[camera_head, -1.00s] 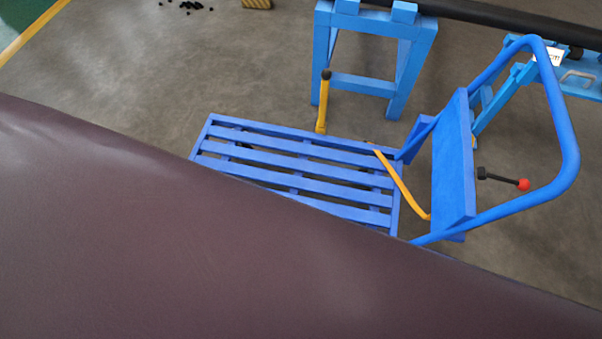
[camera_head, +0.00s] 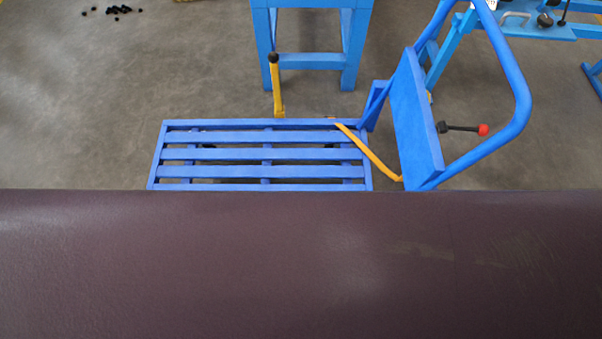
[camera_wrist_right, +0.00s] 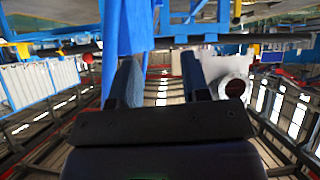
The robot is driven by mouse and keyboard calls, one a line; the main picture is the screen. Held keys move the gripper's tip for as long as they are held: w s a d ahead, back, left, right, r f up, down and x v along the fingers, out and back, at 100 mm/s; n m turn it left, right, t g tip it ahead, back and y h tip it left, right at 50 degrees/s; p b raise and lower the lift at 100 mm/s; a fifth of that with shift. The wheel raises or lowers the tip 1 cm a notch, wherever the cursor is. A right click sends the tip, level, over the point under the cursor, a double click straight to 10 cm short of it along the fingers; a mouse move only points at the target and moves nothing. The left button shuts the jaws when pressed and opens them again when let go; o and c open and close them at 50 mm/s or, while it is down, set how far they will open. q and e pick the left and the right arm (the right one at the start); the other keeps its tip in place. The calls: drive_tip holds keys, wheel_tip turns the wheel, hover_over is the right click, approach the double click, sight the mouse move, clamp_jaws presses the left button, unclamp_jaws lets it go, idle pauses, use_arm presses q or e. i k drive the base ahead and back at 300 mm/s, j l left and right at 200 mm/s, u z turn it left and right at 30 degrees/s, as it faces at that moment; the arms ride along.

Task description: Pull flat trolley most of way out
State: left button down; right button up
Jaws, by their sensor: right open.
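The flat trolley (camera_head: 265,155) is blue with a slatted deck, seen in the head view beyond a large dark maroon surface that hides its near edge. Its blue push handle (camera_head: 519,90) rises at the right end, with an upright blue panel (camera_head: 412,120) at its foot. A yellow bar (camera_head: 370,153) slants from the deck to the panel. Neither gripper shows in the head view. In the right wrist view my right gripper (camera_wrist_right: 161,78) is open, its two dark fingers apart with nothing clearly between them. I cannot tell how far it is from the trolley.
The large maroon curved surface (camera_head: 300,270) fills the lower head view. A blue stand (camera_head: 310,60) is behind the trolley, with a yellow black-topped lever (camera_head: 276,85) in front. More blue framework is at the upper right. Grey floor (camera_head: 80,110) is clear to the left.

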sight(423, 168)
drive_tip(key=l, duration=1.45)
